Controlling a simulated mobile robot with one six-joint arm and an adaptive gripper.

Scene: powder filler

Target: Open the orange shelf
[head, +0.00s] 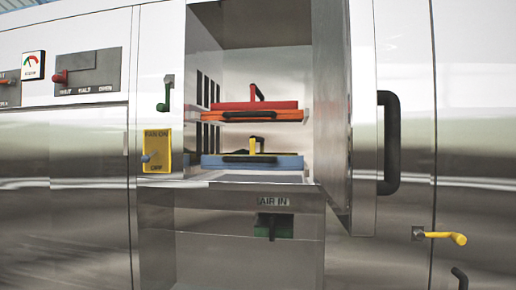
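The orange shelf (291,116) sits inside the open compartment of the steel cabinet, at its upper level. It has a dark handle (249,114) along its front edge. A red slab (236,106) with an upright red handle (258,92) lies on or just above it. The shelf appears to be inside the compartment, but I cannot tell exactly how far in. My gripper is not in view.
A blue shelf (292,162) with a yellow handle (252,144) above it lies lower down. The compartment door (362,100) stands open at the right, with a black handle (389,143). A yellow switch plate (157,162) and green valve (274,226) sit nearby.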

